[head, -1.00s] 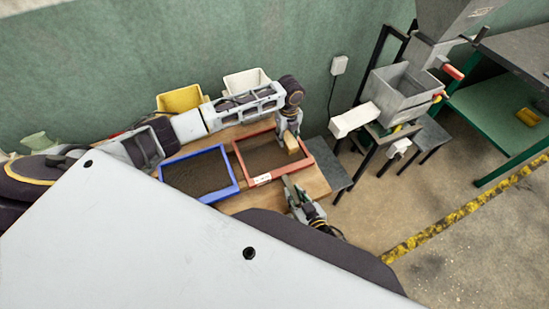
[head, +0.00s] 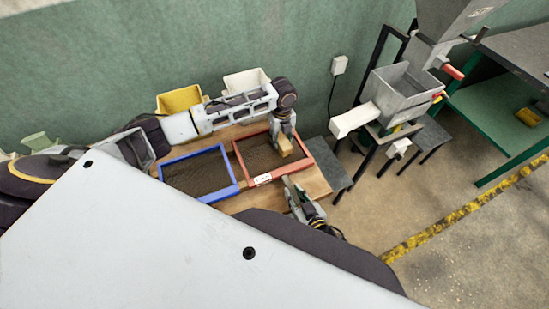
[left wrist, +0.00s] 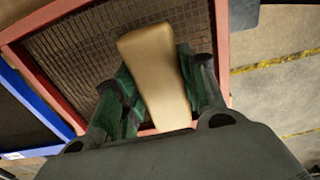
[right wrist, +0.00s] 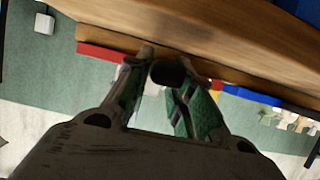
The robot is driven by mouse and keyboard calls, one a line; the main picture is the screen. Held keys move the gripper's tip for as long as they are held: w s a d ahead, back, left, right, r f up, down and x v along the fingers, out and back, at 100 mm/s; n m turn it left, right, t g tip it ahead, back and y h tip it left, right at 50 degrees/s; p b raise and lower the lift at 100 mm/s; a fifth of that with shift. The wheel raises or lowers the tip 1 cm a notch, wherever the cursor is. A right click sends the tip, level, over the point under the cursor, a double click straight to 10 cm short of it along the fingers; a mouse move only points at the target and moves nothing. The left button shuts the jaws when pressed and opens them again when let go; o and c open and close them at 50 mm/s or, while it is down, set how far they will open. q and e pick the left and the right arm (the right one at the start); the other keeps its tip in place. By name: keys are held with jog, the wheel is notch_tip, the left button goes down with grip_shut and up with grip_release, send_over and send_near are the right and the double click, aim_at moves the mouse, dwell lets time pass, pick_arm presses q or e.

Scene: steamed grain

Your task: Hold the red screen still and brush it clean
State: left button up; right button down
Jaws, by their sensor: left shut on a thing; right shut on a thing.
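The red screen (head: 250,152), a red-framed tray with brown mesh, lies on the wooden table. My left gripper (head: 285,138) is shut on a tan brush (head: 291,148) over the right part of the mesh. In the left wrist view the brush (left wrist: 155,70) sits between the green fingers, above the mesh grid (left wrist: 75,45). Its underside is hidden, so contact is unclear. My right gripper (head: 288,184) is at the red screen's near edge, shut on its frame. In the right wrist view the red frame (right wrist: 100,53) runs behind the fingertips; the grip itself is partly hidden.
A blue-framed screen (head: 234,183) lies just left of the red one. A yellow bin (head: 180,98) and a white bin (head: 245,79) stand behind. A grey hopper machine (head: 398,92) stands to the right. Bare floor (head: 385,205) lies right of the table.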

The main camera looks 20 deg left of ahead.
aim_at(249, 156)
pick_arm(q)
jog(key=shift+s+a+r, duration=0.15)
jog(key=shift+s+a, duration=0.85)
jog(key=shift+s, duration=0.1)
jog(key=shift+s+a, duration=0.1)
jog(key=shift+a, duration=0.05)
jog(key=shift+s+a, duration=1)
jog(key=shift+s, duration=0.2)
jog(key=shift+s+a, duration=0.1)
jog(key=shift+s+a+f, duration=0.25)
jog(key=shift+s+a, duration=0.85)
jog(key=shift+s, duration=0.15)
jog(key=shift+s+a, duration=0.1)
jog(key=shift+s, duration=0.05)
jog(key=shift+s+a+r, duration=0.15)
jog(key=shift+s+a, duration=0.95)
jog(key=shift+s, duration=0.05)
